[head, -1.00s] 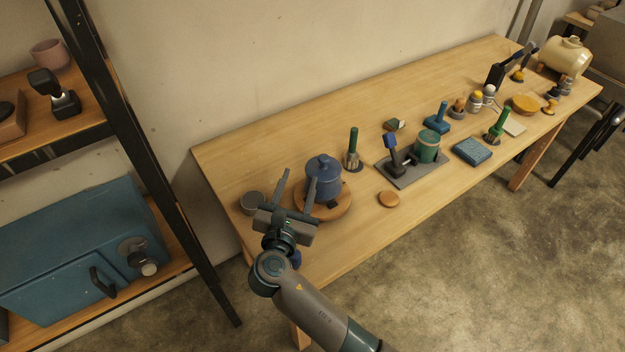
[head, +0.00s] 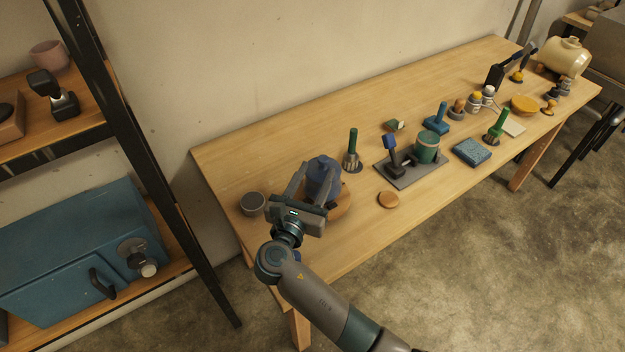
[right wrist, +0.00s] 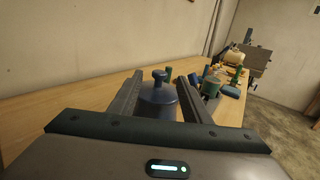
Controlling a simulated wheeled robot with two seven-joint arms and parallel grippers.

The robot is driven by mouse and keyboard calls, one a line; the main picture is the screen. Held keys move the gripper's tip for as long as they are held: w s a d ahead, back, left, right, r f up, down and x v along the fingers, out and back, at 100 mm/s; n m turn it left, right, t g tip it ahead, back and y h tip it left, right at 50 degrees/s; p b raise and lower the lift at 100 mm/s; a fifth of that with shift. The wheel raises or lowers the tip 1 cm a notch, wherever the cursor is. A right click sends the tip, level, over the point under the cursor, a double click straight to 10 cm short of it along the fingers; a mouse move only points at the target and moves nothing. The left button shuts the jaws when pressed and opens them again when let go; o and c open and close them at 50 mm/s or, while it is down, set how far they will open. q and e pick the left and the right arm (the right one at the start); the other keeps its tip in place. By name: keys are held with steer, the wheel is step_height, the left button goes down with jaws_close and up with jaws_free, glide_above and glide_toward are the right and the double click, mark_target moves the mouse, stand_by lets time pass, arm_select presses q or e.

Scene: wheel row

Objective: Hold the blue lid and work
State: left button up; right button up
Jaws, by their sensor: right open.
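The blue lid (right wrist: 158,84) with its knob tops a blue pot (head: 322,178) near the left end of the wooden table. The pot stands on a round wooden board (head: 342,205). My right gripper (head: 314,172) is open, with its fingers reaching toward the pot. In the right wrist view the lid and pot (right wrist: 157,108) show between the two open fingers. I cannot tell whether either finger touches the pot. My left gripper is not in view.
A small grey cup (head: 252,204) stands left of the gripper. A green-handled brush (head: 352,152), a wooden disc (head: 388,200) and a dark tray (head: 425,174) with a green canister (head: 427,147) are to the right. A shelf post (head: 150,165) rises at left.

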steer(key=x, duration=1)
steer(key=shift+d, duration=0.1)
steer(key=c, duration=0.8)
steer(key=shift+c, duration=0.2)
jaws_close()
stand_by(0.3)
